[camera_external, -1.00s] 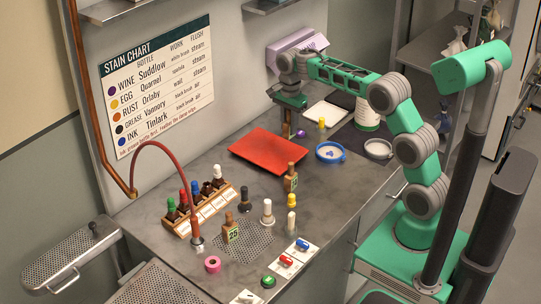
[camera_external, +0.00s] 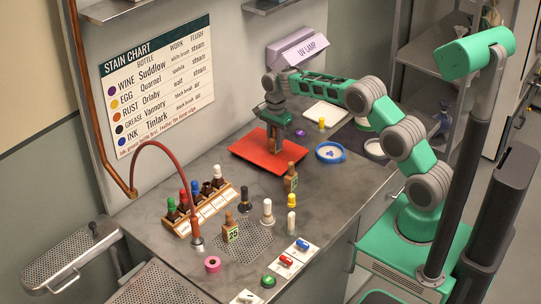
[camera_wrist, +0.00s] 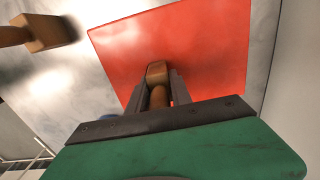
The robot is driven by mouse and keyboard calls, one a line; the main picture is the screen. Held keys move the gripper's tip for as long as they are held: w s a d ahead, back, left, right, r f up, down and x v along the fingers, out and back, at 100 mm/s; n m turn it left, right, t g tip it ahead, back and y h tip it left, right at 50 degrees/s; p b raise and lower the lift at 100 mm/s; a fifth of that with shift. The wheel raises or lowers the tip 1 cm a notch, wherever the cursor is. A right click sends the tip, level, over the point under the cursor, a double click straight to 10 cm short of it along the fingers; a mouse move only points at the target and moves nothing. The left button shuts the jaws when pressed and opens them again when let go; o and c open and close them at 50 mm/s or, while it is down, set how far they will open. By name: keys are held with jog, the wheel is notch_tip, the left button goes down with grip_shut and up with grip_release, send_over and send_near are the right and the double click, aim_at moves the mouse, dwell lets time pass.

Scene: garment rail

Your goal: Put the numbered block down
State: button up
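My gripper (camera_external: 273,142) points down just over the red mat (camera_external: 247,150), at its middle right. In the wrist view (camera_wrist: 158,98) its fingers stand on both sides of a brown wooden block with a narrower stem (camera_wrist: 157,74) and look shut on it. No number shows on that piece. Whether it touches the red mat (camera_wrist: 210,50) cannot be told. A wooden block marked 25 (camera_external: 231,232) stands upright at the front of the bench, apart from my gripper. A similar wooden block (camera_external: 290,180) stands right of the mat's front corner; its marking is unreadable.
A blue-rimmed dish (camera_external: 330,152) and a purple knob (camera_external: 300,133) lie right of the mat.

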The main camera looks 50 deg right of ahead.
jog(key=o, duration=0.4)
jog(key=shift+o, duration=0.2)
jog(key=shift+r, duration=0.15)
jog(key=shift+r, duration=0.3)
notch_tip(320, 180, up, 12)
jog(key=shift+f+b, duration=0.2)
jog(key=shift+b, duration=0.55)
jog(key=s+a+r+n+t, duration=0.1)
jog(key=s+a+r+n, duration=0.2)
jog(key=s+n, duration=0.5)
jog(key=s+a+r+n+t, duration=0.1)
jog(key=s+a+r+n, duration=0.2)
jog(key=s, duration=0.9)
jog(key=s+f+n+t, duration=0.1)
jog(key=s+f+n, duration=0.6)
jog(key=s, duration=0.5)
jog(key=shift+s+a+t, duration=0.3)
jog(key=shift+a+t, duration=0.1)
